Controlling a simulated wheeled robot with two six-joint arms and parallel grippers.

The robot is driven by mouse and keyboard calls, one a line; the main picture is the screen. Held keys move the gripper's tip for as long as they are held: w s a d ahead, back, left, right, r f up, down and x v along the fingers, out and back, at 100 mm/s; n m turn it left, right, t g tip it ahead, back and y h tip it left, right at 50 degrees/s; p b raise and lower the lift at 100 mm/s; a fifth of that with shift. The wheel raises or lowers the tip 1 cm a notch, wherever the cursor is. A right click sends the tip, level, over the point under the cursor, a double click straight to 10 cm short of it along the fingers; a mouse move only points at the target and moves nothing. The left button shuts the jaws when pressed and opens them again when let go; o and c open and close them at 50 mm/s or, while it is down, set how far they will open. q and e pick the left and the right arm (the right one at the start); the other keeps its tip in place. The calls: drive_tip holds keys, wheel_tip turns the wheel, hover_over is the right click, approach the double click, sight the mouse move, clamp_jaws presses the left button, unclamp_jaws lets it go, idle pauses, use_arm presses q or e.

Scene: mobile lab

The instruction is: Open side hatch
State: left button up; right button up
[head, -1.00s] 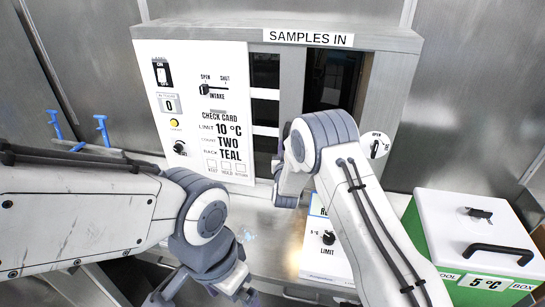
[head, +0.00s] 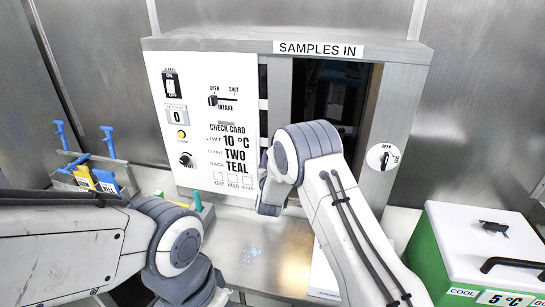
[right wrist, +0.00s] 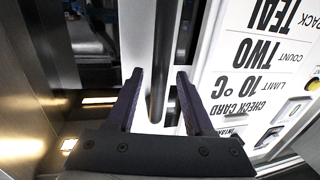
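The side hatch is the sliding front of the cabinet under the SAMPLES IN sign (head: 322,49). Its grey upright door panel (head: 279,95) stands left of a wide dark opening (head: 318,88). In the right wrist view, which is upside down, a dark vertical bar (right wrist: 158,65) runs between the fingers of my right gripper (right wrist: 160,82). The fingers are open on either side of the bar; I cannot tell whether they touch it. In the head view my right arm hides this gripper. My left arm is at the lower left, its gripper below the picture edge.
The white control panel (head: 203,125) with a check card is left of the hatch. An OPEN knob plate (head: 383,157) is at its right. A green box with a white lid (head: 470,240) stands at the right. Some steel counter (head: 255,250) is clear.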

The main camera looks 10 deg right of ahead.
drive_tip(key=b+v, duration=0.3)
drive_tip(key=v, duration=0.7)
drive_tip(key=shift+s+b, duration=0.25)
drive_tip(key=shift+b, duration=0.1)
drive_tip(key=s+a+n+g+y, duration=0.5)
drive_tip(key=s+a+g+y, duration=0.35)
drive_tip(key=s+a, duration=0.6)
drive_tip(key=s+d+n+g+h, duration=0.1)
drive_tip(key=s+d+g, duration=0.1)
drive_tip(key=s, duration=0.7)
drive_tip(key=s+d+n+g+h, duration=0.1)
drive_tip(key=s+d+n+g, duration=0.1)
drive_tip(key=s, duration=0.7)
drive_tip(key=s+d+n+g+h, duration=0.1)
drive_tip(key=s+d+g, duration=0.3)
drive_tip(key=s, duration=0.5)
drive_tip(key=shift+d+n+g+h, duration=0.25)
drive_tip(key=shift+n+g+h, duration=0.15)
drive_tip(key=shift+g, duration=0.15)
